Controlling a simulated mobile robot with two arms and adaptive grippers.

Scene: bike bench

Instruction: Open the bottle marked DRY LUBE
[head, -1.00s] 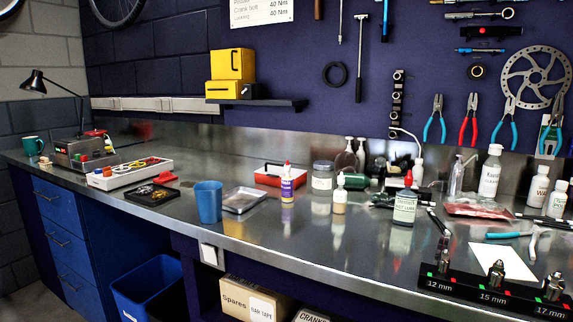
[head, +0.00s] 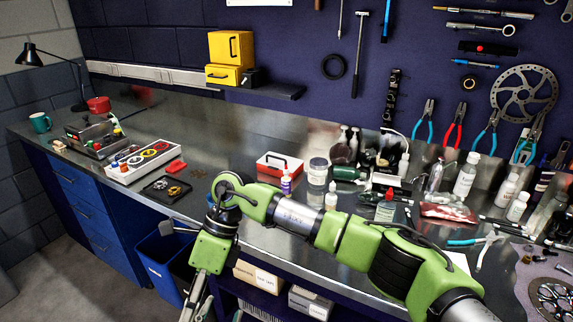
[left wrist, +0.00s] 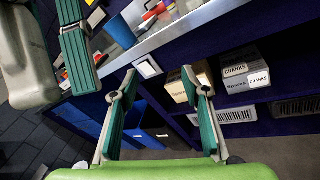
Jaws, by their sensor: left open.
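A small clear bottle with a red cap and a pale label (head: 385,211) stands upright on the bench, behind my arm. Its label shows LUBE in the earlier head view; the full wording is too small to read. A slim white and purple bottle (head: 286,184) with a pale top stands further left; its label is unreadable. My left gripper (head: 196,303) points down in front of the bench edge, well left of both bottles, partly cut off by the frame. In the left wrist view its fingers (left wrist: 160,76) are apart with nothing between them.
A red tray (head: 278,167), a white parts tray (head: 125,174) and a black tray (head: 160,194) are on the bench. Boxes (head: 252,272) sit on the shelf below. Blue bins (head: 156,262) stand under the bench.

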